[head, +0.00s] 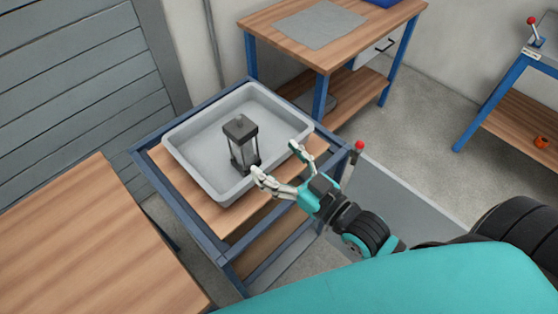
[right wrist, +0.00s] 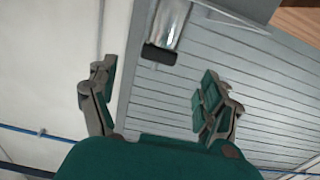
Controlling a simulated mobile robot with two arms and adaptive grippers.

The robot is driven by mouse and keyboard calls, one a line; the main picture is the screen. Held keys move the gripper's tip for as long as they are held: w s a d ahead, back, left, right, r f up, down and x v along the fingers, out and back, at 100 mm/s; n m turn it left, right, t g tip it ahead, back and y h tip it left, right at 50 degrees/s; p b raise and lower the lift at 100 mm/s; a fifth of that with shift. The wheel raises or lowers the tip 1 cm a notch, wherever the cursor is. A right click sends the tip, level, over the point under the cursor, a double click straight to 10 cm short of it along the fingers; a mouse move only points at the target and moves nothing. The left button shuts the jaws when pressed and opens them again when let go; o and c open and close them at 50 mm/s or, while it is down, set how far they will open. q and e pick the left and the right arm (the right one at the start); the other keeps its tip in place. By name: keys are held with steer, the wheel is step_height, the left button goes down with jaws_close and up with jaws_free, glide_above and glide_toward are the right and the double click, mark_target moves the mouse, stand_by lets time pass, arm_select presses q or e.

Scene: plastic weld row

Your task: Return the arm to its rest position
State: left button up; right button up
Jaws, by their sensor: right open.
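My right gripper (head: 277,160) reaches in from the lower right at the near right rim of the grey tray (head: 185,160). Its fingers are spread wide with nothing between them; they also show apart in the right wrist view (right wrist: 158,72). A dark-capped, clear-sided cylinder unit (head: 240,131) stands upright in the tray, just beyond the fingertips. In the right wrist view a clear cylinder with a dark end (right wrist: 160,54) lies ahead of the open fingers, apart from them. My left gripper is in neither view.
The tray sits on a blue-framed wooden cart (head: 226,222). A wooden table (head: 90,245) is at the left. A workbench with a grey mat (head: 320,24) stands behind, and another blue-legged bench (head: 500,90) at the right. A red-knobbed lever (head: 359,146) rises close beside my right gripper.

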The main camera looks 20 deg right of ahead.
stand_by(0.4)
steer(key=s+d+f+m+g+h, duration=0.15)
steer(key=s+f+g+h, duration=0.25)
steer(key=f+g, duration=0.45)
steer(key=s+d+f+g+h, duration=0.3)
steer(key=s+d+f+g, duration=0.15)
steer(key=s+f, duration=0.4)
steer(key=s+f+g, duration=0.1)
steer(key=s+f, duration=0.1)
steer(key=f, duration=1.1)
steer(key=s+f, duration=0.2)
steer(key=f, duration=1.1)
steer(key=s+d+f+g, duration=0.1)
steer(key=s+d+f, duration=0.1)
steer(key=s+f, duration=1.2)
steer(key=shift+s+d+f+g, duration=0.3)
steer(key=shift+s+d, duration=0.1)
steer(key=shift+s, duration=0.35)
